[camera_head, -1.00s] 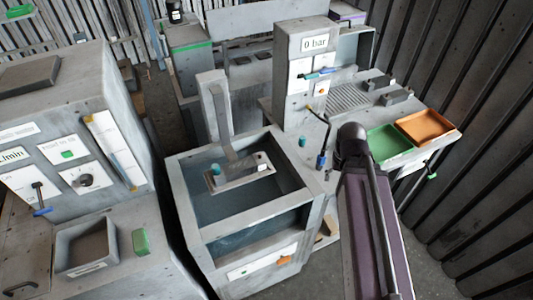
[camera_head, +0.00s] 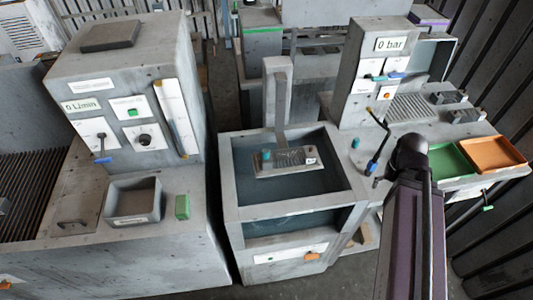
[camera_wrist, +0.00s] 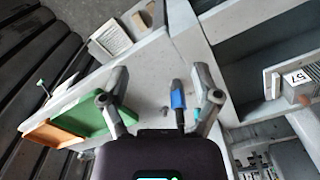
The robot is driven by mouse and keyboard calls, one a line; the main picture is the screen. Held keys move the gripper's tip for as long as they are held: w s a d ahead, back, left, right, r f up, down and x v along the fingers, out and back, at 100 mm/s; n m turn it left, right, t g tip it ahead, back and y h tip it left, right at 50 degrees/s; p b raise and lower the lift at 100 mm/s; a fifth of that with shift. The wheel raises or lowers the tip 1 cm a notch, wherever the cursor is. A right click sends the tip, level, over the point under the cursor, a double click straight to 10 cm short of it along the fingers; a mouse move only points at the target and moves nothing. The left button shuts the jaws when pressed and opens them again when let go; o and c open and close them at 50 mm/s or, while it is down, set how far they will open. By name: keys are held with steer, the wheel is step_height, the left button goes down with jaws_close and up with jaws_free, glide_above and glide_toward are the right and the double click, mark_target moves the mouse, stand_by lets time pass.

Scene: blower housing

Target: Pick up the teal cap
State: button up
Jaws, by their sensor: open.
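In the head view a small teal cylinder (camera_head: 267,156) stands on the grey plate (camera_head: 300,172) held over the open tank. A second small teal piece (camera_head: 355,143) sits on the bench to the right of the tank. I cannot tell which of them is the teal cap. In the wrist view my gripper (camera_wrist: 160,74) is open, with nothing between its fingers. A blue-handled part (camera_wrist: 178,100) and a small grey piece (camera_wrist: 164,111) show beyond the gripper.
The open tank (camera_head: 228,185) stands at mid picture. A green tray (camera_head: 452,160) and an orange tray (camera_head: 495,154) sit on the right bench. A gauge box reading 0 bar (camera_head: 362,75) rises behind. A grey bin (camera_head: 132,203) and green block (camera_head: 183,207) are left.

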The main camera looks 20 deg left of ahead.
step_height(320, 180, up, 10)
steer(key=r+n+p, duration=0.1)
steer(key=n+p, duration=0.1)
steer(key=p, duration=0.9)
glide_above(266, 151)
steer(key=shift+s+d+f, duration=0.1)
steer(key=shift+s+f, duration=0.05)
steer(key=shift+f, duration=0.1)
steer(key=shift+f+b, duration=0.1)
steer(key=shift+b, duration=0.25)
step_height(266, 151, down, 8)
steer(key=b, duration=0.8)
steer(key=shift+f, duration=0.25)
